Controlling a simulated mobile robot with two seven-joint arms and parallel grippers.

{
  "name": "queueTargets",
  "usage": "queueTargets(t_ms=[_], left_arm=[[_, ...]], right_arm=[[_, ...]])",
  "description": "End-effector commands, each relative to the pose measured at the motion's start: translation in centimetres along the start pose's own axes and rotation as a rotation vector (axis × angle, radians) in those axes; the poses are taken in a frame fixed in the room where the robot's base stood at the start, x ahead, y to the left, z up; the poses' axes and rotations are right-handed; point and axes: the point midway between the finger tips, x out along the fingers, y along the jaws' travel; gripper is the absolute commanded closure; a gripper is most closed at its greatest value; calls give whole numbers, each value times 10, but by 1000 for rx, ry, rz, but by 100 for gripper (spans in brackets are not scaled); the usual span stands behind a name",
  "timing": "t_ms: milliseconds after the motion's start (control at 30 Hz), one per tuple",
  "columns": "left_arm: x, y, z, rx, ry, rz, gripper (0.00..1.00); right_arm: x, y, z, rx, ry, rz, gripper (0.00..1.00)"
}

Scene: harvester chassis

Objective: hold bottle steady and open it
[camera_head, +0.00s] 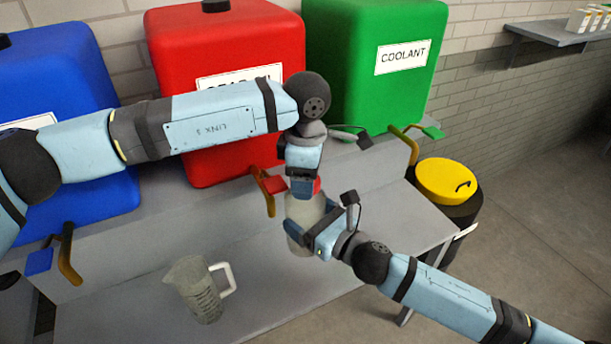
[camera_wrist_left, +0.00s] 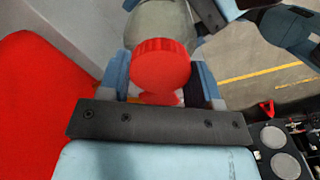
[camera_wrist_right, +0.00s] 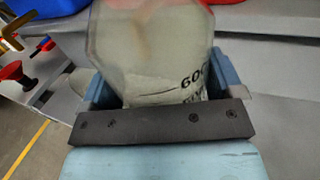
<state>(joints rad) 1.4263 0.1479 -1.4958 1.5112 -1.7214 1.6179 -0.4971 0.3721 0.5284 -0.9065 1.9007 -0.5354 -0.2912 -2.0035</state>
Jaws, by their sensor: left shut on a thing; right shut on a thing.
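A pale, translucent bottle (camera_head: 302,211) stands roughly upright in the head view above the grey bench. It shows with dark printed markings in the right wrist view (camera_wrist_right: 150,65). My right gripper (camera_head: 308,238) is shut around the bottle's body. A red cap (camera_wrist_left: 160,65) is at the bottle's top, between the fingers of my left gripper (camera_head: 303,187), which is shut on it from above. The bottle's shoulder (camera_wrist_left: 160,25) shows behind the cap in the left wrist view. I cannot tell whether the cap is loose from the neck, which the fingers hide.
A clear measuring jug (camera_head: 197,290) stands on the bench (camera_head: 270,295) at lower left. Blue (camera_head: 60,90), red (camera_head: 225,60) and green (camera_head: 345,50) tanks stand behind, with taps at the bench's back. A black drum with a yellow lid (camera_head: 446,180) is at right.

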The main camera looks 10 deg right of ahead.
Motion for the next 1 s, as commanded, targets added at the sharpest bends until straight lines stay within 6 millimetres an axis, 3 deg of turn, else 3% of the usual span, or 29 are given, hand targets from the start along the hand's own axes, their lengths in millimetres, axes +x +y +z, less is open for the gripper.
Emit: queueTargets(t_ms=[400,600,867,900,1000], left_arm=[[-1,0,0,-863,-1,0,70],[-1,0,0,-1012,-1,0,70],[-1,0,0,-1016,-1,0,70],[-1,0,0,-1015,-1,0,35],[-1,0,0,-1015,0,0,16]], right_arm=[[0,0,0,0,0,0,79],[0,0,0,0,0,0,79],[0,0,0,0,0,1,79],[0,0,0,0,0,1,79],[0,0,0,0,0,1,79]])
